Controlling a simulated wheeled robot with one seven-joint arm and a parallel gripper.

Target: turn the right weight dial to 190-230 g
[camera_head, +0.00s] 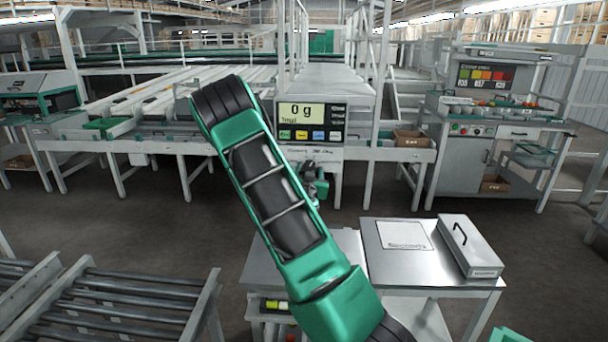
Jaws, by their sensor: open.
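A weighing display (311,116) reads "0 g" above coloured buttons, on the front of the grey machine at the centre. I cannot make out the right weight dial in this view; my arm covers part of the machine's front. My green and black arm rises from the bottom right across the middle. A small green and dark part, which looks like my gripper (314,188), shows just right of the arm below the display. It is partly hidden behind the arm and its fingers are too small to tell apart. I see nothing held in it.
A steel table (415,265) with a lidded metal box (470,245) stands at the front right. A roller conveyor (110,305) is at the front left. A sorting station (470,135) stands at the back right. Dark floor lies open between them.

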